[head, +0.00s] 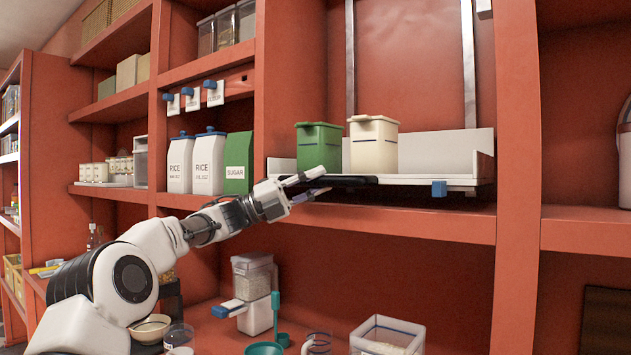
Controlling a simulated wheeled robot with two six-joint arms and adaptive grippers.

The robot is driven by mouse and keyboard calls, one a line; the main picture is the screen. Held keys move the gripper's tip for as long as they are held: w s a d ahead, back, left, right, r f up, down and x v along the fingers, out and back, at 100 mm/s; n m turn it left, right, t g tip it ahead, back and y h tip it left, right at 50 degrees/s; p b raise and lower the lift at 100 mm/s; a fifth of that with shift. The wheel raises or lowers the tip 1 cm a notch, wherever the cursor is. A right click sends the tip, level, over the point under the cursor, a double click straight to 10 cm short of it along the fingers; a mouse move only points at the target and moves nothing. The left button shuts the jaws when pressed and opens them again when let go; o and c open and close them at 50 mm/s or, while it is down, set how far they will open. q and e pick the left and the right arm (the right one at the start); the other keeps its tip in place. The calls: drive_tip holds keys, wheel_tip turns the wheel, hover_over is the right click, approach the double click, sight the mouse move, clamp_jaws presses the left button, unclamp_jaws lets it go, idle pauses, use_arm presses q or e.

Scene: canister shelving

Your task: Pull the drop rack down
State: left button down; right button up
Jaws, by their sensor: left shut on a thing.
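The drop rack (431,161) is a white tray with a low back wall, in the middle bay at the right of the head view. It sits at about the height of a red shelf, below two metal rails. A green canister (319,147) and a cream canister (373,146) stand upright on it. A dark handle (345,181) runs along its front left. My left gripper (307,187) is at the left end of this handle, one finger above and one below, shut on it. The exact contact is small and partly hidden. My right gripper is not in view.
A blue block (439,188) sits at the rack's front right. Rice containers (208,163) and a green sugar box (238,163) stand left of the rack. On the counter below are a clear bin (387,336), a dispenser (253,290) and bowls (150,328). Red uprights flank the bay.

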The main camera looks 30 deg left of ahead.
use_arm(q)
drive_tip(key=shift+w+d+f, duration=0.1)
drive_tip(key=shift+f, duration=0.35)
drive_tip(key=c, duration=0.9)
unclamp_jaws()
drive_tip(key=shift+c, duration=0.2)
drive_tip(key=shift+r, duration=0.1)
drive_tip(key=shift+s+a, duration=0.2)
drive_tip(key=shift+a, duration=0.1)
drive_tip(key=v, duration=1.1)
drive_tip(key=shift+a+f, duration=0.2)
drive_tip(key=shift+f, duration=0.05)
drive_tip(key=shift+s, duration=0.1)
